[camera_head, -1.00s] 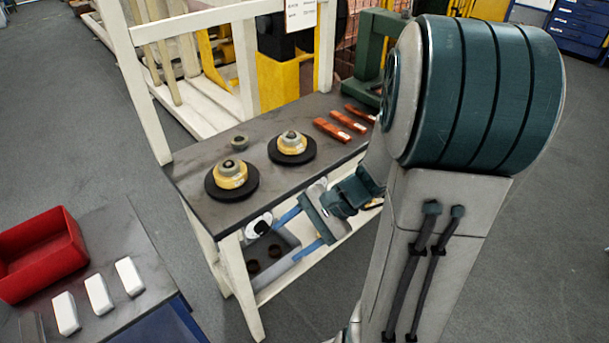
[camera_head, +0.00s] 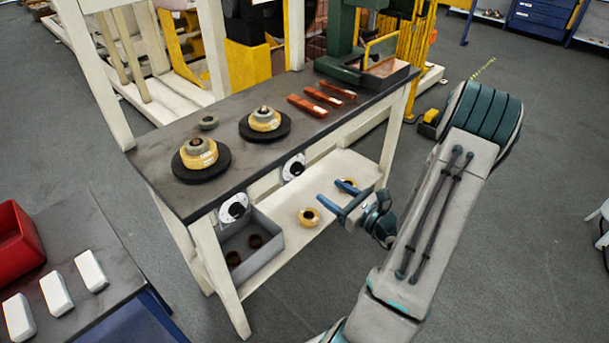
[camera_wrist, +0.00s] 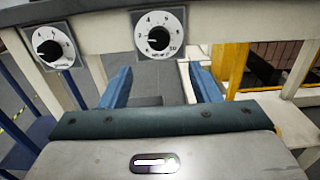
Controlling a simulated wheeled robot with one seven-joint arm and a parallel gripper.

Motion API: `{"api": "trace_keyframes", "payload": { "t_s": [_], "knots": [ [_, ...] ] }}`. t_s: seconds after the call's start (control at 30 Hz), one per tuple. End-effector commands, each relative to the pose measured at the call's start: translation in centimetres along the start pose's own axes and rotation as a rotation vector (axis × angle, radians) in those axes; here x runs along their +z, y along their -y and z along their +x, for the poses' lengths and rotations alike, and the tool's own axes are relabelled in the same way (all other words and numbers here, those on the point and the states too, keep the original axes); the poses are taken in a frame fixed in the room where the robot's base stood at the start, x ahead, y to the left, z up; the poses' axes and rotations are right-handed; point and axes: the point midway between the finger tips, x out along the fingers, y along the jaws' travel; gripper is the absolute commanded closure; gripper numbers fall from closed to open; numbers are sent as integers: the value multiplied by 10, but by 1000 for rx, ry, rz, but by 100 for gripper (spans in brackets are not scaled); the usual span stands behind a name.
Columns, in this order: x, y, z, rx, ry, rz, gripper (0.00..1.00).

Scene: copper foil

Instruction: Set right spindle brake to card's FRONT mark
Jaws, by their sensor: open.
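The right brake dial (camera_head: 294,167) is a white round face with a black knob on the bench's front edge. In the wrist view this dial (camera_wrist: 158,35) shows numbers around the knob and sits above the gap between my fingers. The knob's exact setting is too small to read surely. The left dial (camera_head: 233,209) also shows in the wrist view (camera_wrist: 50,45) at the upper left. My gripper (camera_head: 329,193) is open and empty, in front of the bench and to the right of the right dial. Its two blue fingers frame an empty gap (camera_wrist: 162,80). The card is out of view.
On the bench top (camera_head: 225,135) stand two black discs with yellow spools, left (camera_head: 200,158) and right (camera_head: 265,122), and several copper strips (camera_head: 322,97). Free floor lies right of the bench.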

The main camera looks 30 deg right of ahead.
Motion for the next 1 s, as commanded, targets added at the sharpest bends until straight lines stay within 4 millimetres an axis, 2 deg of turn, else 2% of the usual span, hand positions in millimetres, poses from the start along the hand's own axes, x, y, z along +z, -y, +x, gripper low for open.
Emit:
{"api": "trace_keyframes", "payload": {
  "t_s": [0.3, 0.5, 0.7, 0.97, 1.0],
  "knots": [
    [0, -2, 70, 7, 1, 0, 44],
    [0, -2, 99, 5, 0, 0, 44],
    [0, -2, 111, 4, -1, 0, 44],
    [0, -2, 111, 4, -1, 0, 44],
    [0, -2, 111, 4, -1, 0, 55]
  ]
}}
